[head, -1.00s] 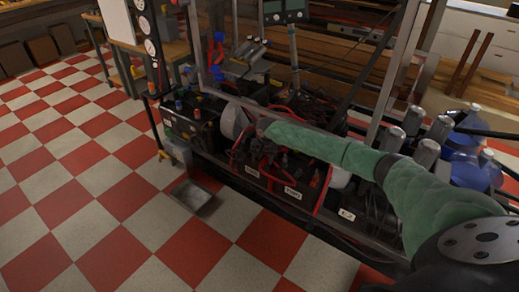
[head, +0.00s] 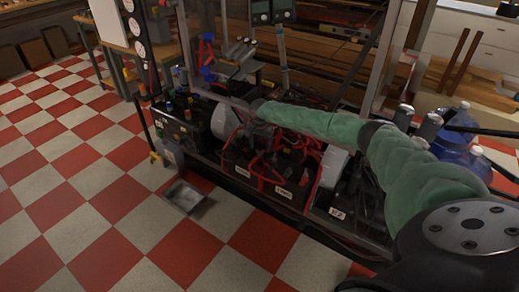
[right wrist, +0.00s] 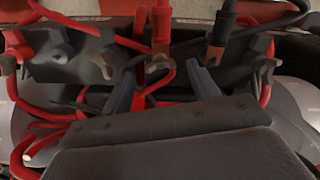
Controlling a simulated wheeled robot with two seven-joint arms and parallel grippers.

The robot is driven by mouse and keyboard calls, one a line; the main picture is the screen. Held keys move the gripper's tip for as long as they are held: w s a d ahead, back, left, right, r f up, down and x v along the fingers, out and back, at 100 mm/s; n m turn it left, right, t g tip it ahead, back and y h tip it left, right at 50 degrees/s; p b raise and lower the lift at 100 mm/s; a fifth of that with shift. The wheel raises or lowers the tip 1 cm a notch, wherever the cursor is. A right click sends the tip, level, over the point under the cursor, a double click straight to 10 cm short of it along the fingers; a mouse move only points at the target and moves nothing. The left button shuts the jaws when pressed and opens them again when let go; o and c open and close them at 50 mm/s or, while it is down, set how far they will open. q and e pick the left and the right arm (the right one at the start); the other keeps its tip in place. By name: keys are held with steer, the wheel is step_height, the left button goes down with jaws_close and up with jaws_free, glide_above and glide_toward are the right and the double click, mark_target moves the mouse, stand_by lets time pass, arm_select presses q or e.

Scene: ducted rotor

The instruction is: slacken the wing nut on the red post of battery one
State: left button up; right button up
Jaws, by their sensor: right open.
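Two black batteries with small white labels sit side by side on the cart in the head view; the left (head: 240,171) and right (head: 282,192) labels are too small to read. My right gripper (head: 268,132) is over the back of these batteries, partly hidden among cables. In the right wrist view its two blue-grey fingers (right wrist: 164,88) are apart with nothing gripped. A brass-coloured wing nut (right wrist: 160,62) under a red cable end (right wrist: 161,22) lies just beyond the gap between the fingertips. More wing nuts show at left (right wrist: 103,66) and right (right wrist: 264,68). My left gripper is not in view.
Red and black cables (right wrist: 232,20) cross close around the fingers. Metal frame bars (head: 405,60) rise beside my right arm. White rounded tanks (head: 228,122) flank the batteries. A metal tray (head: 184,197) lies in front, on open checkered floor (head: 100,215).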

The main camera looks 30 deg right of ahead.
steer(key=shift+f, duration=0.7)
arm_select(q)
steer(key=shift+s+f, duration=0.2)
arm_select(e)
steer(key=shift+f, duration=0.15)
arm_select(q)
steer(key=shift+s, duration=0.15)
arm_select(e)
steer(key=shift+c, duration=0.2)
